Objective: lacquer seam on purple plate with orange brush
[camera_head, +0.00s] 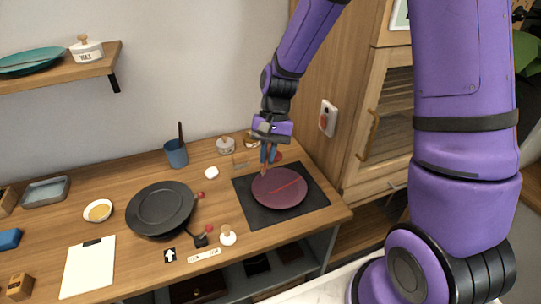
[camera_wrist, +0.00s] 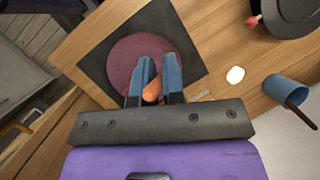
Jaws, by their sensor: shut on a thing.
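The purple plate (camera_head: 279,190) lies on a dark square mat (camera_head: 311,194) at the right of the table. A red seam line runs across it in the head view. The plate also shows in the wrist view (camera_wrist: 126,66), beyond my fingers. My gripper (camera_head: 267,158) is above the plate's far edge, pointing down. In the wrist view my gripper (camera_wrist: 158,78) is shut on the orange brush (camera_wrist: 152,92), whose orange handle shows between the blue fingers. The brush's tip is hidden in the wrist view, and I cannot tell whether it touches the plate.
A black plate (camera_head: 161,207) sits left of the mat. A blue cup (camera_head: 176,153) holding a dark stick stands at the back. A small white bowl (camera_head: 98,210) and a clipboard (camera_head: 88,267) are at the left. A wooden cabinet (camera_head: 384,125) stands right of the table.

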